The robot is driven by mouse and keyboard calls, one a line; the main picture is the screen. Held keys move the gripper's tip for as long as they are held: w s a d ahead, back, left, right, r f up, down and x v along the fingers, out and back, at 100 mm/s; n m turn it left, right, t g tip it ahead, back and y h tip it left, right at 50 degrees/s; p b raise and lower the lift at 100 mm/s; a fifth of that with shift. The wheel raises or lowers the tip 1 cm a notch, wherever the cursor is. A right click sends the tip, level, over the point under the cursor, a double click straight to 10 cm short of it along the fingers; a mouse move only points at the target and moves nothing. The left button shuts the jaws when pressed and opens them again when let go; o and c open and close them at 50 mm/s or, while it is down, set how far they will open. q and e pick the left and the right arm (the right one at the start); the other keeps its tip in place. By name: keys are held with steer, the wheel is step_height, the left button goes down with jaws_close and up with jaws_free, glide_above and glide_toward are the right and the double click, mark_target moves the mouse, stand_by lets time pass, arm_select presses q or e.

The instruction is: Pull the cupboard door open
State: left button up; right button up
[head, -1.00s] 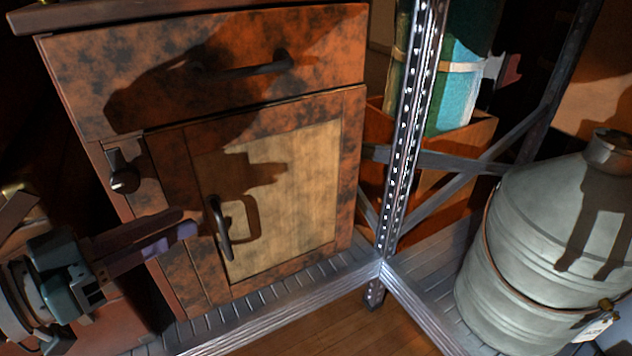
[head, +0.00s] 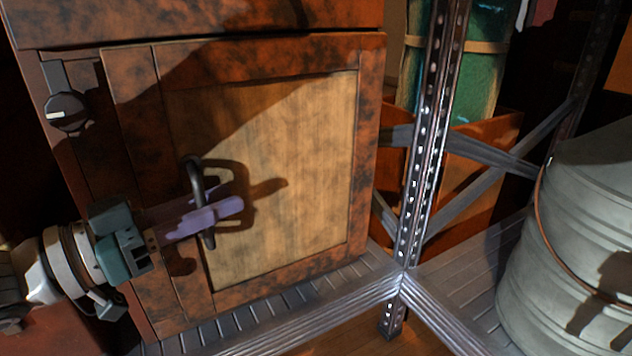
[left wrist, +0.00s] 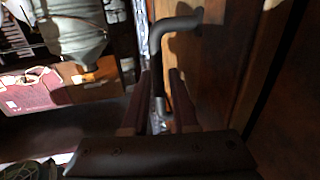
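The cupboard door (head: 290,170) has a pale panel in a mottled brown frame and looks closed. Its dark bar handle (head: 196,180) stands upright near the door's left edge. My left gripper (head: 222,213) comes in from the left, its fingers level with the handle's lower half. In the left wrist view the handle (left wrist: 156,60) runs down between the two fingers of my left gripper (left wrist: 160,95), which stand apart with a gap visible between them. The fingers partly hide the handle's lower end. My right gripper is out of view.
A dark knob latch (head: 66,111) sits left of the door, and a drawer (head: 210,18) is above it. A perforated metal post (head: 425,150) stands just right of the cupboard. A large metal can (head: 575,225) stands at the far right.

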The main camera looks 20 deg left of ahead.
arm_select(q)
steer(key=shift+x, duration=1)
steer(key=shift+c, duration=0.4)
jaws_close()
